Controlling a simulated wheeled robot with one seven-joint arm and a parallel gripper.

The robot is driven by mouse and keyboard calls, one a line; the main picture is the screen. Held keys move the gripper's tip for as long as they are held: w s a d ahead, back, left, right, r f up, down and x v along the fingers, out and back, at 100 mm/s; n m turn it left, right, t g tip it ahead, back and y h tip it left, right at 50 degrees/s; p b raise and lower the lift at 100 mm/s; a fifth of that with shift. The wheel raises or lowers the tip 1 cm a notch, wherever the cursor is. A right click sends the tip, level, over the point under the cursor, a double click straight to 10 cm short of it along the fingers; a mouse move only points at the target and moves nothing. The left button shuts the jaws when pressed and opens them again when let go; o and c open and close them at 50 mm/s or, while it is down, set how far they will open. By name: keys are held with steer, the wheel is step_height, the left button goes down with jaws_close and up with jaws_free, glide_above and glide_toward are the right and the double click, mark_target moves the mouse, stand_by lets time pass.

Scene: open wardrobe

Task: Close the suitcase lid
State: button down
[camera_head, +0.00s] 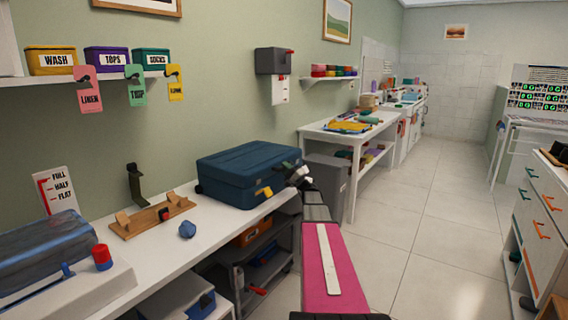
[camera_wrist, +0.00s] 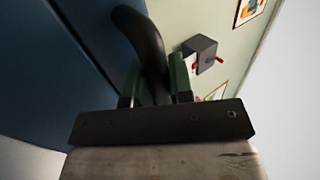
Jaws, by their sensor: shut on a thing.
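The dark blue suitcase (camera_head: 240,170) sits on the white counter. Its lid (camera_head: 245,158) appears down over the base, though I cannot tell whether a small gap is left at the rim. A yellow latch (camera_head: 264,192) shows on its front. My gripper (camera_head: 297,174) is at the suitcase's right front corner. In the wrist view my gripper (camera_wrist: 157,86) has its green fingers shut on a curved black handle (camera_wrist: 143,36), beside the suitcase's blue surface (camera_wrist: 45,60).
On the counter to the left are a wooden stand (camera_head: 152,217), a blue lump (camera_head: 187,230) and a red-capped item (camera_head: 102,257). A grey bin (camera_head: 325,180) stands right of the suitcase. The floor (camera_head: 430,210) at right is clear.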

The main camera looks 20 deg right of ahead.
steer(key=shift+f, duration=0.4)
steer(key=c, duration=1)
jaws_free()
steer(key=shift+s+d, duration=0.1)
steer(key=shift+s+d+f, duration=0.1)
steer(key=shift+s+d, duration=0.05)
steer(key=shift+s, duration=0.05)
steer(key=v, duration=1)
steer(key=shift+s, duration=0.15)
